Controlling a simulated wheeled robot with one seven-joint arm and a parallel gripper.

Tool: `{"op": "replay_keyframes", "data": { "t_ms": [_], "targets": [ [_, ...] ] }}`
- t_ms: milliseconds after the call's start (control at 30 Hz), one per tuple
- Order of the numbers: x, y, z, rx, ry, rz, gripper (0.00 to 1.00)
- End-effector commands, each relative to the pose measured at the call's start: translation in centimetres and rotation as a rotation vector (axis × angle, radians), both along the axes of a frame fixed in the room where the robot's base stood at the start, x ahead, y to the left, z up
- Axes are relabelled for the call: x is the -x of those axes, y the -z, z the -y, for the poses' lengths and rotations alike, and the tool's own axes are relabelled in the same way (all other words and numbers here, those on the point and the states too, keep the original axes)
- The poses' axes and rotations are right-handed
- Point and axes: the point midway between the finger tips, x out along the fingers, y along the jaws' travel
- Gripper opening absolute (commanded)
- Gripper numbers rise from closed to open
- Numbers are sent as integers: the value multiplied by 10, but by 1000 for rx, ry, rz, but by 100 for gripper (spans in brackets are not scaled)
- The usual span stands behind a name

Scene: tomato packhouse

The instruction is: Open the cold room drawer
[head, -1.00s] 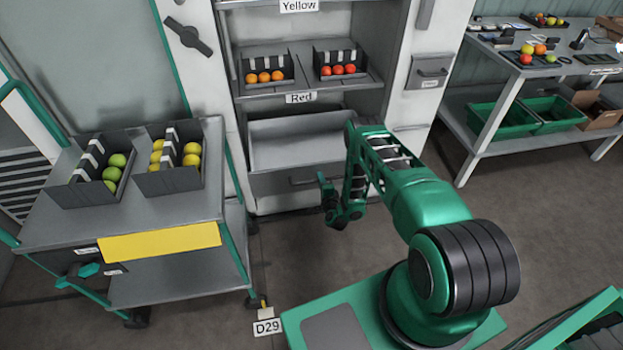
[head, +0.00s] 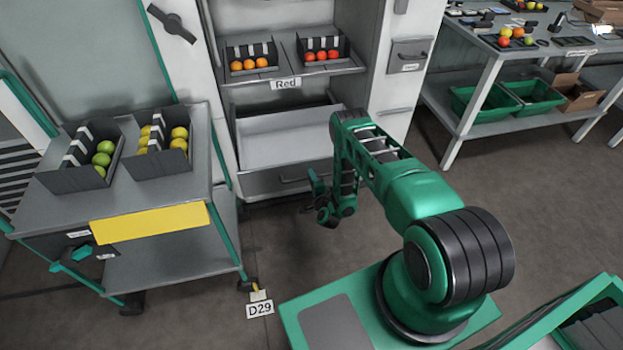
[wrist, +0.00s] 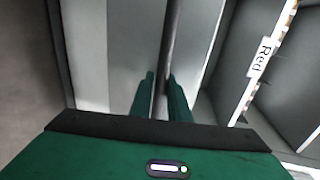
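The cold room drawer (head: 285,140) sits below the shelf labelled Red and is pulled part way out, showing its pale, empty-looking inside and a dark gap behind it. Its front carries a bar handle (head: 292,180). My gripper (head: 318,186) is at the right part of the handle in the head view. In the wrist view the dark handle bar (wrist: 172,45) runs between the two green fingers (wrist: 160,92), one on each side, and they are closed on it. The exact finger contact is small and partly hidden.
A trolley (head: 60,215) with two crates of green and yellow tomatoes stands left of the drawer. Crates of orange and red tomatoes sit on the Red shelf (head: 287,84) above. A table (head: 470,40) stands at right. Bare floor (head: 545,190) lies between it and me.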

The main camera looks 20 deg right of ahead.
Motion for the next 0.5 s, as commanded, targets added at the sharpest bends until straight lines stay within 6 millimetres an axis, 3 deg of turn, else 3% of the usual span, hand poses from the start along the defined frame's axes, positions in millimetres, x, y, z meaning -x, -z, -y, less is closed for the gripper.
{"op": "replay_keyframes", "data": {
  "t_ms": [333,500],
  "targets": [
    [1,0,-1,0,-1,-1,22],
    [15,-2,-5,1,-4,-2,22]
  ]
}}
